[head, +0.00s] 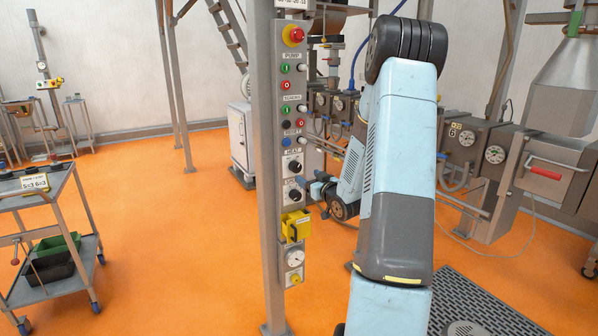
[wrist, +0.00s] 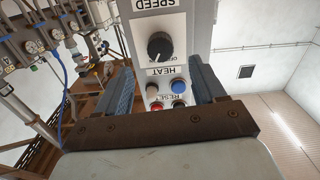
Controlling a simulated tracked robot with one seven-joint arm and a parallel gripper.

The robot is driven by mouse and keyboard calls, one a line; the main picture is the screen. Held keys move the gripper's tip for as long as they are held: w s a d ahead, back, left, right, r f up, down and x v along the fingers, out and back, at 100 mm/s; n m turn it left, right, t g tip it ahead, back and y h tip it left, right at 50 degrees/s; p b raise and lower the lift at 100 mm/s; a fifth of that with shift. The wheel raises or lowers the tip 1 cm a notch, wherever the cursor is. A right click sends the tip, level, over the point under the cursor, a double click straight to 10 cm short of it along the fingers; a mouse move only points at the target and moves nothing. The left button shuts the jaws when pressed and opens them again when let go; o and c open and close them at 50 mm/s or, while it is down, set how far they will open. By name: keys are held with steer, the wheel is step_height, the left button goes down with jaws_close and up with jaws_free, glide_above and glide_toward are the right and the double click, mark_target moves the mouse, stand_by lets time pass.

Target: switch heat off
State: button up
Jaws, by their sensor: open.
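The heat control is a black rotary knob (head: 295,167) on the grey control column (head: 292,100), just under the HEAT label in the head view. In the wrist view, which is upside down, the heat knob (wrist: 160,46) lies between the HEAT and SPEED lettering. In the head view my gripper (head: 312,183) is beside the column at knob height, partly hidden.
A second black knob (head: 295,195) sits below the heat knob. Several push buttons and a red emergency stop (head: 293,36) are above. A yellow box (head: 296,225) and a dial (head: 294,258) are below. A trolley (head: 40,200) stands at left; orange floor between is clear.

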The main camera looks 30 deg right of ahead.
mark_target(298, 170)
steer(key=w, duration=0.8)
steer(key=shift+w+a, duration=0.15)
steer(key=c, duration=1.1)
